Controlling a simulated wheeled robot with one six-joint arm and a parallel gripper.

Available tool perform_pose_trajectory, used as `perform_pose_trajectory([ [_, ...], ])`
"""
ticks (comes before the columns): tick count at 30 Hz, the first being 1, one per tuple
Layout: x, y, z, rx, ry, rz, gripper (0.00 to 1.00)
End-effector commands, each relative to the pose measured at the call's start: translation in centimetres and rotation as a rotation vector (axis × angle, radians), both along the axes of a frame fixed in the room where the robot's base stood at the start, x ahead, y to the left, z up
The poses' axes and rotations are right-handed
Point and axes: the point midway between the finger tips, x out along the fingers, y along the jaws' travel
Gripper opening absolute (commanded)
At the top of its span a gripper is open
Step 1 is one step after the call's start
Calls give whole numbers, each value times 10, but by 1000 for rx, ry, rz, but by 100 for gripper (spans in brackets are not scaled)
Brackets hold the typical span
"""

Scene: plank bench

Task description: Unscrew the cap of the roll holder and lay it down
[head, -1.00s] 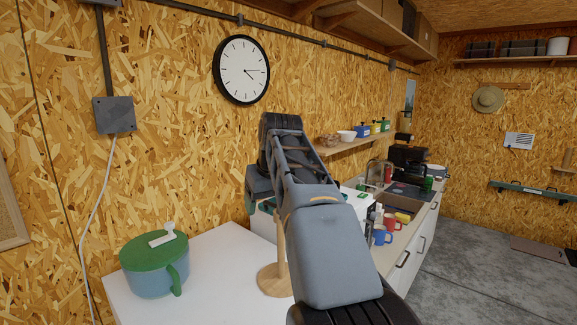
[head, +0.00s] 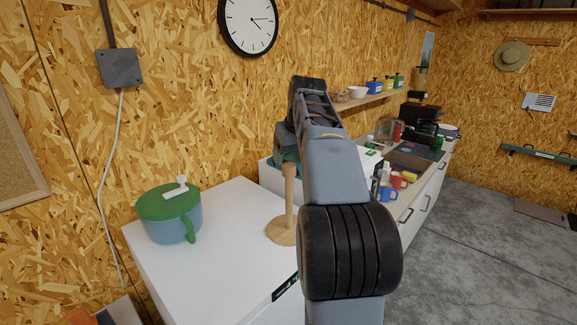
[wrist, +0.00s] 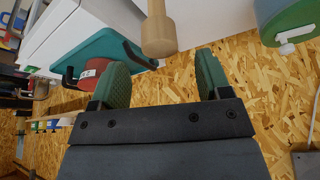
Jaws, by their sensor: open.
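The wooden roll holder stands upright on the white top in the head view, with a round base (head: 279,233) and a post (head: 289,205). Its cap (head: 290,170) is the thicker wooden piece at the top of the post. In the wrist view, which looks upside down, the cap (wrist: 159,38) is at the upper middle. My gripper (wrist: 161,68) is open and empty, its two green fingers spread. The cap lies in line with the gap, just beyond the fingertips, and I see no contact. In the head view my gripper (head: 284,152) is partly hidden by my arm.
A blue pot (head: 174,224) with a green lid and a white piece on it stands left of the holder. The white top (head: 225,245) between them is clear. A counter with mugs (head: 387,194) is to the right; the board wall is close behind.

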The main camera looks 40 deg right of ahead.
Motion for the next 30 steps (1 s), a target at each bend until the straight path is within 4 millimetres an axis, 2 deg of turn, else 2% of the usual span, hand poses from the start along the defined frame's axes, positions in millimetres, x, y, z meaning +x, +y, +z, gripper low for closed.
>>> perform_pose_trajectory([
  [3, 6, -1, -16, 1, 2, 0, 71],
  [9, 14, -2, -33, 0, 1, 0, 71],
  [23, 17, -3, -41, 0, 0, 0, 71],
  [30, 17, -3, -41, 0, 0, 0, 51],
])
